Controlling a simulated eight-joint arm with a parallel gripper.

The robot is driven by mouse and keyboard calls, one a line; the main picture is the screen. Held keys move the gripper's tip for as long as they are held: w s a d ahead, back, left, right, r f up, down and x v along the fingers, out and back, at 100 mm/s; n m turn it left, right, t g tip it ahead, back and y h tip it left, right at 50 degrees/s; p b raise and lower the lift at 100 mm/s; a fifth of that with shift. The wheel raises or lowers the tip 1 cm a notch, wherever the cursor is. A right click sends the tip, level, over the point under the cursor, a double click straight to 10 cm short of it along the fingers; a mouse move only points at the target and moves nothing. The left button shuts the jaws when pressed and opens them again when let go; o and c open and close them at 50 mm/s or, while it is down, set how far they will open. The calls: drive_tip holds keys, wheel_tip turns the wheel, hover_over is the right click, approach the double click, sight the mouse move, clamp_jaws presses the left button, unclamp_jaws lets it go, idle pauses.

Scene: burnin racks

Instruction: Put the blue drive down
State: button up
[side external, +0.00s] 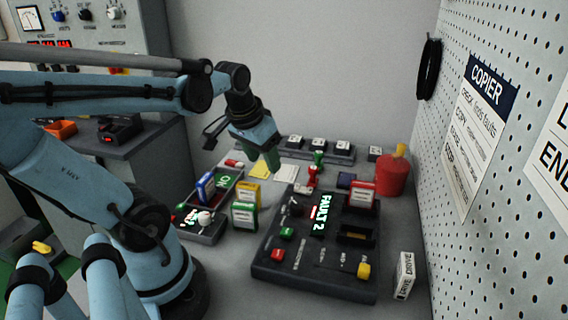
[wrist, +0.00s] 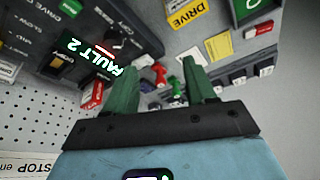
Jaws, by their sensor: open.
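The blue drive (side external: 205,187) stands upright in the dark station at the left of the bench in the side view, beside a lit green ON display (side external: 224,181). I cannot make it out in the wrist view. My gripper (side external: 272,162) is up and to the right of the blue drive, above the bench and apart from it. Its two green fingers (wrist: 159,84) are spread in the wrist view, with nothing held between them.
A yellow drive (side external: 247,190) and a green drive (side external: 244,217) stand right of the station. The copier (side external: 313,270) shows FAULT 2 and bears a red drive (side external: 361,197). A white drive (side external: 404,276) stands by the pegboard (side external: 500,200). A red canister (side external: 391,176) stands behind.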

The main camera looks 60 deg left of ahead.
drive_tip(key=w+d+m+t+h, duration=0.1)
drive_tip(key=w+d+m+t, duration=0.2)
drive_tip(key=d, duration=0.9)
drive_tip(key=shift+m+t+h, duration=0.3)
drive_tip(key=shift+m, duration=0.2)
